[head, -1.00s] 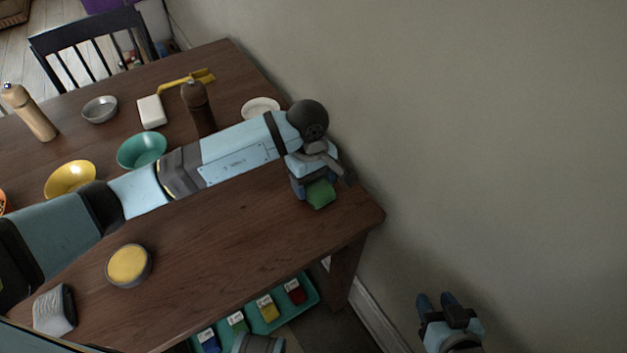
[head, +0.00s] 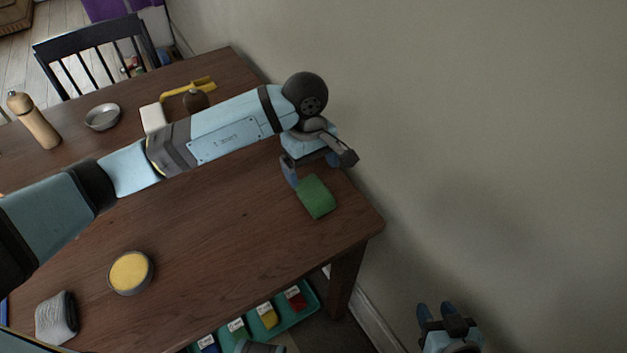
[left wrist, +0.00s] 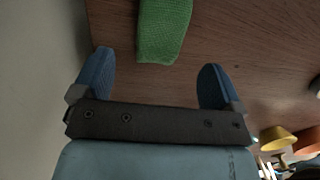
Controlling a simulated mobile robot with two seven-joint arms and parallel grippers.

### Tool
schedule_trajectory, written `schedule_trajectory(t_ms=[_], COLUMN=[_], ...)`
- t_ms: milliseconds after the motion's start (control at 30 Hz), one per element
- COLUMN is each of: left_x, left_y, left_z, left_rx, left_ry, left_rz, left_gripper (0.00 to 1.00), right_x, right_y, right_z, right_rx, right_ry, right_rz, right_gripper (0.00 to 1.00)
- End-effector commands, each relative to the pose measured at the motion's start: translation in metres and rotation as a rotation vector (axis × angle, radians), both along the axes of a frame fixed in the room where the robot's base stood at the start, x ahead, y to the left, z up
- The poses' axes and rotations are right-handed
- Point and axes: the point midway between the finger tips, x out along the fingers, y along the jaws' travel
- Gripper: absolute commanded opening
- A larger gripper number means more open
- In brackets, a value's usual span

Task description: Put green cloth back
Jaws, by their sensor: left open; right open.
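The green cloth (head: 316,196) lies folded on the wooden table (head: 215,235), near its right end. It also shows at the top of the left wrist view (left wrist: 163,28). My left gripper (head: 312,168) is open and empty, just behind the cloth in the head view. In the left wrist view its blue fingers (left wrist: 153,85) are spread wide, with the cloth beyond the tips, apart from them. My right gripper (head: 434,312) is open at the lower right, off the table. Below the table edge is a teal tray (head: 311,294) with labelled compartments holding blue, green, yellow and red items.
A yellow-topped round tin (head: 130,272) and a grey folded cloth (head: 57,317) are at the front left. A wooden mill (head: 35,120), a metal bowl (head: 102,117) and a white block (head: 152,118) stand behind my left arm. The wall (head: 500,150) is close on the right.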

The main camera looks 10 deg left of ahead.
Motion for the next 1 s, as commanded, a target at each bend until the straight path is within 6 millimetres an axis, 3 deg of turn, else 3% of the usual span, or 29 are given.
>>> schedule_trajectory(t_ms=[100,300,1000], left_x=[0.003,0.004,0.004], left_y=[0.003,0.004,0.004], left_z=[0.024,0.044,0.047], left_rx=[0.001,0.000,-0.001], left_ry=[-0.004,0.000,0.001], left_rz=[-0.001,0.000,0.000], left_gripper=[0.92,0.92,0.92], right_x=[0.000,0.000,0.001], right_y=[-0.001,-0.001,-0.001], right_z=[0.000,0.002,0.003], right_rx=[-0.003,-0.004,-0.004], right_ry=[0.003,0.002,-0.001], right_rz=[-0.001,-0.001,-0.002], right_gripper=[0.43,0.43,0.43])
